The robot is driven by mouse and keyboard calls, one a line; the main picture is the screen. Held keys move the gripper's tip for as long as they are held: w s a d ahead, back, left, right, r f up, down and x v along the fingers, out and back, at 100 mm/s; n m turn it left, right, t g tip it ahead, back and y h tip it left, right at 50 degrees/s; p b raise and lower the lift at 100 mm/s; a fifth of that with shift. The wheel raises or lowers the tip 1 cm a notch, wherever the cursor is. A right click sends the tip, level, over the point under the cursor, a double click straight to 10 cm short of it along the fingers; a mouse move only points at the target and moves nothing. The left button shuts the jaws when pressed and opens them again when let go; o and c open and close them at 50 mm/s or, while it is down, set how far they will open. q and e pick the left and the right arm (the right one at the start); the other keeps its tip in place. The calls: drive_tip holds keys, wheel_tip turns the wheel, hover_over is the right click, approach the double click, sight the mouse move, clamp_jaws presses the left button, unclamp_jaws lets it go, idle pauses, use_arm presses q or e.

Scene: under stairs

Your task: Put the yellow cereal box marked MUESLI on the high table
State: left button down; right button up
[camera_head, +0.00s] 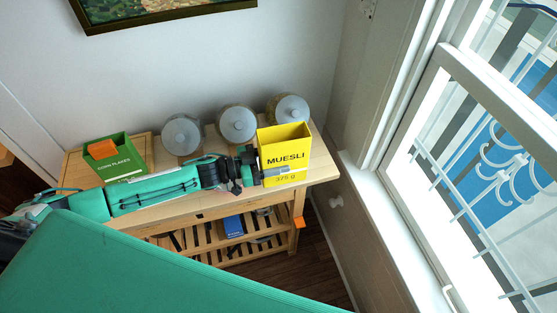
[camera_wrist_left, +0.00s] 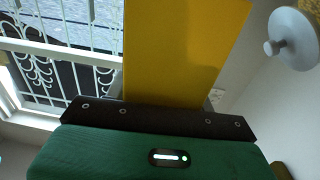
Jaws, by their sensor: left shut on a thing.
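The yellow MUESLI box (camera_head: 285,146) stands roughly upright at the right end of the wooden table (camera_head: 322,168), its open top facing up. My left gripper (camera_head: 270,174) reaches in from the left and is shut on the box low on its side. In the left wrist view the plain yellow side of the box (camera_wrist_left: 180,50) rises beyond the dark gripper body. I cannot tell whether the bottom of the box touches the tabletop. My right gripper is out of view.
A green corn flakes box (camera_head: 122,158) stands at the table's left. Several grey-lidded jars, one at the right (camera_head: 291,108), line the back by the wall. A slatted lower shelf (camera_head: 225,248) holds a blue box (camera_head: 234,226). A window (camera_head: 480,170) is on the right.

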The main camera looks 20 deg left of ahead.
sight(294, 176)
use_arm(q)
drive_tip(key=shift+n+t+y, duration=0.3)
drive_tip(key=shift+n+t, duration=0.1)
drive_tip(key=shift+t, duration=0.2)
drive_tip(key=s+d+b, duration=0.1)
drive_tip(key=d, duration=0.1)
drive_tip(key=d+f+b, duration=0.1)
drive_tip(key=d, duration=0.1)
drive_tip(key=s+d+b, duration=0.1)
drive_tip(key=d, duration=0.1)
drive_tip(key=shift+s+f, duration=0.15)
drive_tip(key=shift+s, duration=0.15)
drive_tip(key=s+a+f+n+t+y+b, duration=0.1)
drive_tip(key=s+a+n+t+y+b, duration=0.6)
drive_tip(key=a+n+y, duration=0.3)
drive_tip(key=n+y+b, duration=0.1)
drive_tip(key=y, duration=0.3)
drive_tip(key=shift+a+f+t+y+b, duration=0.3)
drive_tip(key=shift+a+y, duration=0.1)
